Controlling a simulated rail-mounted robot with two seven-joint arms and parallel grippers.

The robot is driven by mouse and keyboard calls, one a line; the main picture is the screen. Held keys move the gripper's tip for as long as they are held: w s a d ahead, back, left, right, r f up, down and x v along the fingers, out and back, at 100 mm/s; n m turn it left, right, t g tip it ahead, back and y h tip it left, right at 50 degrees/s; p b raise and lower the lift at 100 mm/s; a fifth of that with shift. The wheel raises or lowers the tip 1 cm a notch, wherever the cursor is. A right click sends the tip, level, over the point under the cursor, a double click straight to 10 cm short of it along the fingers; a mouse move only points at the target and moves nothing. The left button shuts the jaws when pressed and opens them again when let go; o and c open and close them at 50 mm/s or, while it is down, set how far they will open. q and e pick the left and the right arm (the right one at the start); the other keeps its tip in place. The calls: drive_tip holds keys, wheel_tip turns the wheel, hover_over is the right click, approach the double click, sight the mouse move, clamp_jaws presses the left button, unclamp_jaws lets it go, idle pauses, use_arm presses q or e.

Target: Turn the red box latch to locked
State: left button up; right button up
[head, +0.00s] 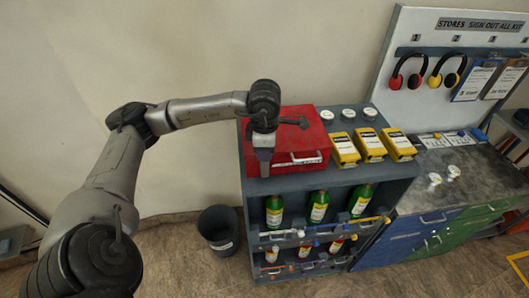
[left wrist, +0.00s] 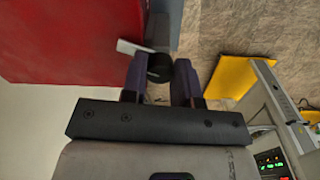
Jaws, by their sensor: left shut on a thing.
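The red box (head: 299,136) sits on top of the grey shelf unit at its left end. It also shows in the left wrist view (left wrist: 75,45) as a red face at the upper left. My left gripper (head: 264,170) points down at the left front of the box. In the left wrist view its two fingers (left wrist: 160,76) are closed on a dark round knob, the box latch (left wrist: 159,66). A pale flat piece (left wrist: 132,47) sticks out beside the knob. The latch is hidden behind my gripper in the head view. My right gripper is not in view.
Yellow boxes (head: 370,146) and white-lidded jars (head: 348,114) stand right of the red box. Green bottles (head: 319,207) fill the shelf below. A dark bin (head: 219,228) stands on the floor left of the shelf unit. Ear defenders (head: 406,72) hang on the back board.

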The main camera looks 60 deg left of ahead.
use_arm(q)
drive_tip(key=n, duration=0.3)
drive_tip(key=shift+b, duration=0.35)
drive_tip(key=shift+n, duration=0.7)
drive_tip(key=o, duration=0.9)
drive_tip(key=shift+r, duration=0.15)
